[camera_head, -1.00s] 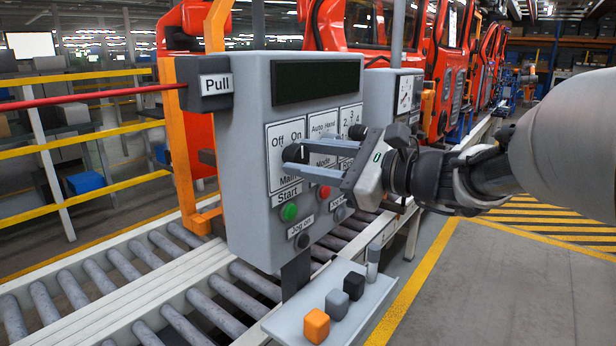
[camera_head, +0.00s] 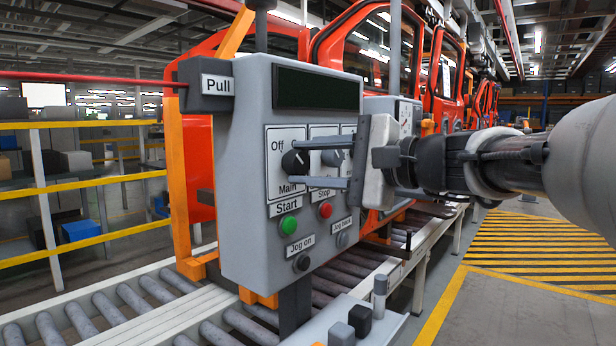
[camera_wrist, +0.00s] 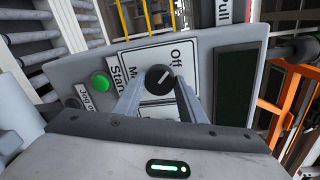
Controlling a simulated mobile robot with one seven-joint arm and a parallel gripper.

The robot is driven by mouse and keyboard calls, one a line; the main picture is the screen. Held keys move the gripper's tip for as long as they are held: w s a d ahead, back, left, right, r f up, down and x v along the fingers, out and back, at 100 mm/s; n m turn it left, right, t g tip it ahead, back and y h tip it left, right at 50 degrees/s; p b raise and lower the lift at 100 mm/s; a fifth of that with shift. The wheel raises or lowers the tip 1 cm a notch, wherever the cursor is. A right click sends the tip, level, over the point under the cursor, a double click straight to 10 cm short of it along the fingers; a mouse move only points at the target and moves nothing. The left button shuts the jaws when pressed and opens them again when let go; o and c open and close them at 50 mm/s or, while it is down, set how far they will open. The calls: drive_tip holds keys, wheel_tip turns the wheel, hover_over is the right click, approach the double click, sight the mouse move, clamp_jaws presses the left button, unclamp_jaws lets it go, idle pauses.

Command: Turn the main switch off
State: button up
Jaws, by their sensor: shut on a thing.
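The main switch (camera_head: 294,162) is a round black knob on the grey control box, above the "Main" label. It also shows in the wrist view (camera_wrist: 159,78), with a pale pointer line slanting up-right, roughly toward "Off"; its exact setting is hard to tell. My gripper (camera_head: 288,163) reaches in from the right, its two grey fingers one above the other. It is shut on the knob, with the fingertips (camera_wrist: 158,80) at either side of it. The "Off" label is visible; "On" is hidden behind the upper finger.
On the same box (camera_head: 245,235) are a green start button (camera_head: 288,225), a red stop button (camera_head: 325,210) and jog buttons below. A pull-cord switch (camera_head: 205,83) is at its left. A shelf with small blocks stands below. Marked floor is clear at the right.

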drive_tip(key=shift+f, duration=0.1)
idle(0.3)
drive_tip(key=o, duration=1)
drive_tip(key=shift+d, duration=0.1)
